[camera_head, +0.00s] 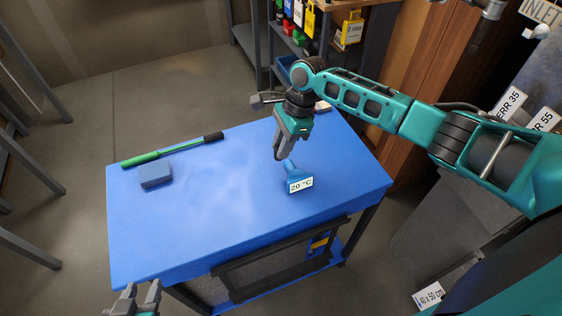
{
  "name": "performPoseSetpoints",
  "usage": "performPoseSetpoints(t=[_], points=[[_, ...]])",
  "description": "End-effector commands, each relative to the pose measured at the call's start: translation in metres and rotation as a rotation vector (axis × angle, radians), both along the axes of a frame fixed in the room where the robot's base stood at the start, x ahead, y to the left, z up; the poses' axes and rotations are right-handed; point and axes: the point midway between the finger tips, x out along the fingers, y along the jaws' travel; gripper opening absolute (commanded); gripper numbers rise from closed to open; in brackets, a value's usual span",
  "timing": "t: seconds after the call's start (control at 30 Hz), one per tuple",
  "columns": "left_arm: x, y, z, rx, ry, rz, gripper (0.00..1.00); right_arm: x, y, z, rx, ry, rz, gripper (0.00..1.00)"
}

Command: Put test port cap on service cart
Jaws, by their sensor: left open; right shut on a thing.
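My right gripper (284,154) is over the blue top of the service cart (226,215), pointing down. It is shut on a small dark thing, mostly hidden by the fingers. I cannot make out clearly whether this is the test port cap. A blue piece with a white "20 °C" label (300,184) is just below the fingertips on the cart top; I cannot tell whether they touch. My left gripper (138,297) is open and empty at the bottom left edge of the picture, in front of the cart.
A green rod with a black grip (172,150) and a blue-grey block (156,175) lie on the cart's left part. A small pale and red item (322,107) is at the back edge. The cart top's front middle is clear. Shelves (300,45) stand behind.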

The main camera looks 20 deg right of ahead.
Motion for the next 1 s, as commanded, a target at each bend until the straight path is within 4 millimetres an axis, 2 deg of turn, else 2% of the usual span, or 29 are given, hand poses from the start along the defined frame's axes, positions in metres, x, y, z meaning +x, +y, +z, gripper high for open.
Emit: performPoseSetpoints(t=[0.03, 0.23, 0.43, 0.73, 0.77, 1.0], points=[[0.0, 0.0, -0.003, 0.0, 0.0, 0.0, 0.43, 0.0, 0.0, -0.01, 0.0, 0.002, 0.001, 0.0], [0.0, 0.0, -0.006, -0.001, 0.0, -0.001, 0.43, 0.0, 0.001, -0.026, 0.001, 0.002, 0.001, 0.0], [0.003, 0.0, -0.013, 0.0, -0.006, -0.001, 0.43, 0.0, 0.001, -0.057, 0.001, 0.002, 0.0, 0.0], [0.006, 0.0, -0.012, 0.0, -0.012, -0.001, 0.43, 0.0, 0.0, -0.063, 0.001, 0.0, 0.001, 0.0], [0.006, 0.0, -0.012, 0.0, -0.012, -0.001, 0.43, 0.0, 0.0, -0.063, 0.001, 0.0, 0.001, 0.25], [0.005, 0.0, -0.012, 0.0, -0.01, -0.001, 0.43, 0.0, 0.0, -0.062, 0.001, 0.0, 0.001, 0.48]])
